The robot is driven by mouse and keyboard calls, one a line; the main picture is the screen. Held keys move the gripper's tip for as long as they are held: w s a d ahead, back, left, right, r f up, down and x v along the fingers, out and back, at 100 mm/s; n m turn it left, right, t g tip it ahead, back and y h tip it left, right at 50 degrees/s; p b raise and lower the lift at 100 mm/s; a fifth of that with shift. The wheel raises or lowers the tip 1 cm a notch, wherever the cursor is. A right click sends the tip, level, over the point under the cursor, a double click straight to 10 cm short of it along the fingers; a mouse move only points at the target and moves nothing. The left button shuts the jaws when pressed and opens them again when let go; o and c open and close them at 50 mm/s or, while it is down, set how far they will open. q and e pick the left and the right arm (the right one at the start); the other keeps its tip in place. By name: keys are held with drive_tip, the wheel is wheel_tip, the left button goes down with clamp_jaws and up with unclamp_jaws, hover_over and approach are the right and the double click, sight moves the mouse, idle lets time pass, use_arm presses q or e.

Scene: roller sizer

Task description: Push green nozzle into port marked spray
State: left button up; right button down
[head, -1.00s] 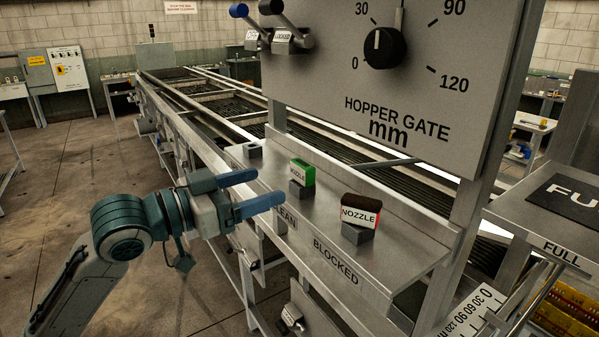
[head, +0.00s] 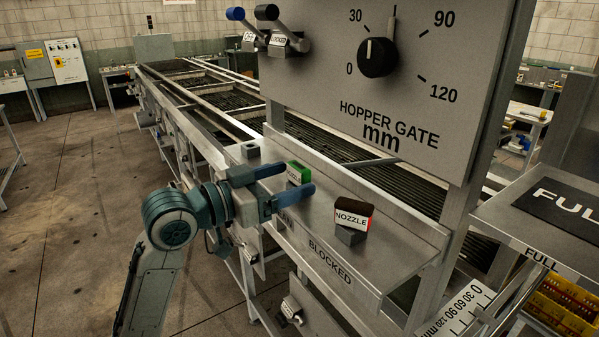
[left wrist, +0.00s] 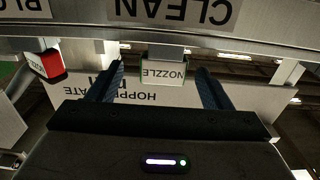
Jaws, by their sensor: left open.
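The green nozzle (head: 298,167) stands on the metal shelf at the side labelled CLEAN, partly hidden by my left gripper (head: 298,178). My left gripper is open, with its blue fingers reaching in from the left around the nozzle's place. In the left wrist view the nozzle (left wrist: 163,72), with its white NOZZLE label, shows between the spread fingers (left wrist: 160,69). Gaps show on both sides, so it is not gripped. No port marked spray can be made out. My right gripper is not in view.
A red and black nozzle (head: 354,212) stands on a grey block by the BLOCKED label; it also shows in the left wrist view (left wrist: 47,65). The hopper gate panel (head: 400,80) rises behind.

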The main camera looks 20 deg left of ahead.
sight(293, 173)
use_arm(q)
drive_tip(key=shift+w+d+r+p, duration=0.1)
drive_tip(key=shift+w+r+p, duration=0.1)
drive_tip(key=shift+p, duration=0.1)
drive_tip(key=p+x, duration=0.2)
drive_tip(key=x, duration=0.1)
drive_tip(key=shift+w+r+p, duration=0.2)
drive_tip(key=shift+w+p, duration=0.05)
drive_tip(key=shift+p, duration=0.1)
drive_tip(key=shift+w+d+f, duration=0.15)
drive_tip(key=shift+w+d, duration=0.3)
drive_tip(key=shift+a, duration=0.1)
drive_tip(key=shift+c, duration=0.8)
drive_tip(key=c, duration=0.9)
